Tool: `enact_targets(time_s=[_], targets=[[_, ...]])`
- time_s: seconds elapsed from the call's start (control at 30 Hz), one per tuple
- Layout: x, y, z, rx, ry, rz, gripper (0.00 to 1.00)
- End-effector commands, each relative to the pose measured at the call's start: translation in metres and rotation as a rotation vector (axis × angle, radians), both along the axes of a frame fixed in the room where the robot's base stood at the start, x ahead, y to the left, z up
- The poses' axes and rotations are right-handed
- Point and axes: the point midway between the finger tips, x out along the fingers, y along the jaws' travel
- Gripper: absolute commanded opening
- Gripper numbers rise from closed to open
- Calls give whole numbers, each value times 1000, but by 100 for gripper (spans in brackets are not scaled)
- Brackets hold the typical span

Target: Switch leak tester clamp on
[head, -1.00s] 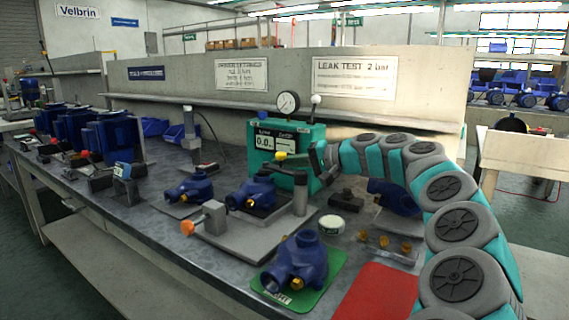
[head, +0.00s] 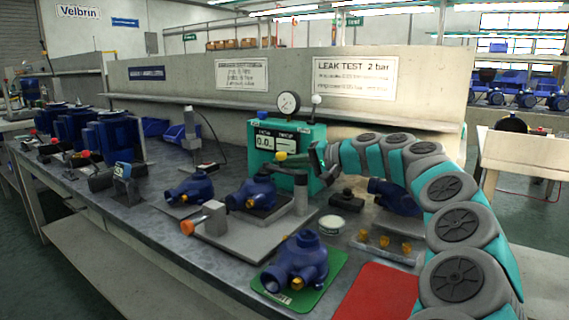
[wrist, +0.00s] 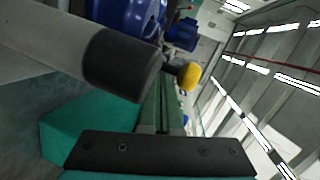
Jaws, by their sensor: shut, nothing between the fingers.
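The leak tester is a teal box (head: 318,133) with a display and a round gauge (head: 288,104), under the LEAK TEST sign. In front of it a blue pump housing (head: 252,194) sits on a grey fixture plate, beside an upright grey post with a black top (head: 300,194). A yellow knob (head: 281,156) on a dark stem, seemingly the clamp's handle, also shows in the wrist view (wrist: 189,76). My gripper (wrist: 168,78) is shut and empty, its tips close to the knob's stem. Whether they touch it is unclear. The clamp's pivot is hidden.
An orange knob (head: 187,227) sticks out at the fixture's front left. Another blue housing (head: 297,262) stands on a green mat (head: 325,285), beside a red mat (head: 378,292). Brass fittings (head: 384,242) lie right of the fixture. The post stands close beside my fingers in the wrist view.

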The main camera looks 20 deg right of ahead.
Motion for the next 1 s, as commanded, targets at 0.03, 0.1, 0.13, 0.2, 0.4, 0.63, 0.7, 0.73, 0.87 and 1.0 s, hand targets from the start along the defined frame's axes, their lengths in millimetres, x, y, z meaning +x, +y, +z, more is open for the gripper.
enact_targets(time_s=[0.03, 0.1, 0.13, 0.2, 0.4, 0.63, 0.7, 0.73, 0.87, 1.0], targets=[[0, 0, 0, 0, 0, 0, 0], [0, 0, 0, 0, 0, 0, 0], [0, 0, 0, 0, 0, 0, 0], [0, 0, 0, 0, 0, 0, 0], [-1, -1, 0, 0, 0, 0, 0], [-11, -15, 4, 0, -1, -3, 0], [-18, -23, 6, 2, -1, -5, 0], [-21, -27, 7, 2, -1, -5, 0], [-35, -43, 12, 1, 0, -3, 0], [-46, -56, 17, 0, -1, -4, 0]])
